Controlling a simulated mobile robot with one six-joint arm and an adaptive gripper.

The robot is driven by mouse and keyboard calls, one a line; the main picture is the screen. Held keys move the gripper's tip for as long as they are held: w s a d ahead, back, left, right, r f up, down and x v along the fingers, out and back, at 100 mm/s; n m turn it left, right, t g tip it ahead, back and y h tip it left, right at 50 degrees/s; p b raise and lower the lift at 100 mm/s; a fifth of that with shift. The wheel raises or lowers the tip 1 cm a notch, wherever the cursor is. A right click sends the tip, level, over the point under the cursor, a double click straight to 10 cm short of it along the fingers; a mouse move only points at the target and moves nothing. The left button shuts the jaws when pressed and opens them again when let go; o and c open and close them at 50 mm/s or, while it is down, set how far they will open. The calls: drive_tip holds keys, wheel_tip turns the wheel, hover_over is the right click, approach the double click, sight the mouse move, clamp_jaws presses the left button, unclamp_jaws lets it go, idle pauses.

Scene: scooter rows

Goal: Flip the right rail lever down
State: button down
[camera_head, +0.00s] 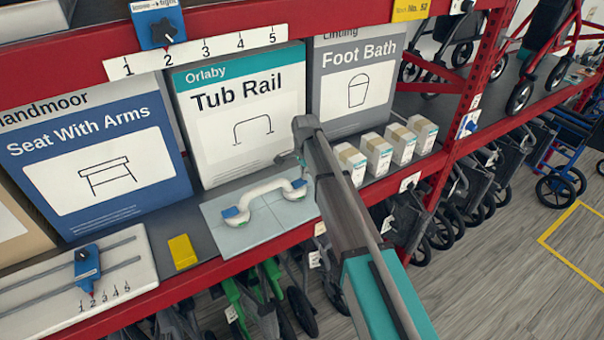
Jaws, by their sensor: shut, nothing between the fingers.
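A white grab rail (262,190) with a suction cup at each end sits on a light tiled board (240,238) on the shelf. The right rail lever (298,184) is a small blue tab at the rail's right end; its exact tilt is too small to tell. The left lever (231,212) is a similar blue tab at the other end. My gripper (285,160) is shut and empty, small in view at the end of my arm, just above and behind the rail's right end. It appears apart from the right lever. My arm hides part of the shelf right of the board.
A Tub Rail box (240,115) stands close behind the rail, between a blue Seat With Arms box (95,160) and a Foot Bath box (358,85). Several small cartons (378,155) stand right of my arm.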

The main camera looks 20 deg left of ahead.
sight(299, 182)
drive_tip(key=shift+s+a, duration=0.2)
drive_tip(key=shift+s+a+r, duration=0.1)
drive_tip(key=shift+s+a, duration=0.4)
idle(0.5)
drive_tip(key=shift+r, duration=0.1)
wheel_tip(299, 182, up, 4)
drive_tip(key=p, duration=0.4)
wheel_tip(299, 182, up, 10)
drive_tip(key=w+d+p, duration=0.1)
drive_tip(key=p, duration=0.9)
drive_tip(key=shift+w+d+f, duration=0.25)
drive_tip(key=shift+w, duration=0.05)
